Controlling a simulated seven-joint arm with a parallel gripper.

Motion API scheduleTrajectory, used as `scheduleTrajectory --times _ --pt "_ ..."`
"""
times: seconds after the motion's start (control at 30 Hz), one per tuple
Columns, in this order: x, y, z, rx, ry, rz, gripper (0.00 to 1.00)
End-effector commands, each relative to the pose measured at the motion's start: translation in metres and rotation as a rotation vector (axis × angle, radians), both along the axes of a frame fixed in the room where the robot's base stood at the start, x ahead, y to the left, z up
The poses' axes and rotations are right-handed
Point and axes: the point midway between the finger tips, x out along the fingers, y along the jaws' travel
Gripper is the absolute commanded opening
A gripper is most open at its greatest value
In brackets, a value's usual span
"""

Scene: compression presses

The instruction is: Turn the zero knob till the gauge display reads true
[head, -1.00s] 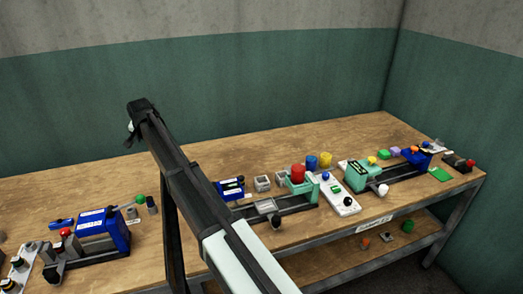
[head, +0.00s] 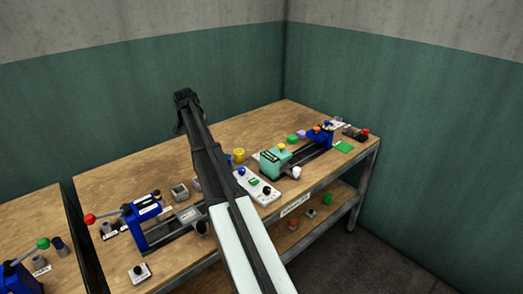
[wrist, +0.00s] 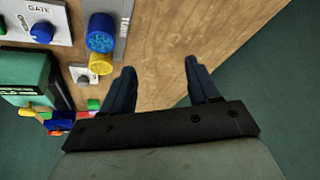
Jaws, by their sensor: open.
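A mint-green unit with a dark display (head: 270,157) and a yellow knob (head: 281,147) on top sits on the bench, right of my arm in the head view. The display's reading is too small to make out. A white knob (head: 296,172) is at its front. I cannot tell which knob is the zero knob. Part of a mint-green unit (wrist: 35,70) shows at the left of the wrist view. My gripper (wrist: 158,75) is open and empty above the bench, with bare wood beyond its fingers.
A white panel (head: 262,198) with several knobs and a yellow cylinder (head: 238,155) stand left of the green unit. A blue press (head: 146,214) with a red-ended lever is farther left. A green block (head: 343,147) lies near the right edge. A shelf (head: 322,214) runs below.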

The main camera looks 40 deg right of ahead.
Motion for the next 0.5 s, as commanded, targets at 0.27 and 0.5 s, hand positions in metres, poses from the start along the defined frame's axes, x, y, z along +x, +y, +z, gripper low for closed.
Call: scheduleTrajectory --times 0.27,0.5 --pt "-0.076 -0.134 -0.006 -0.011 0.065 -0.177 0.6" --pt "-0.12 -0.192 -0.009 -0.013 0.098 -0.263 0.6"
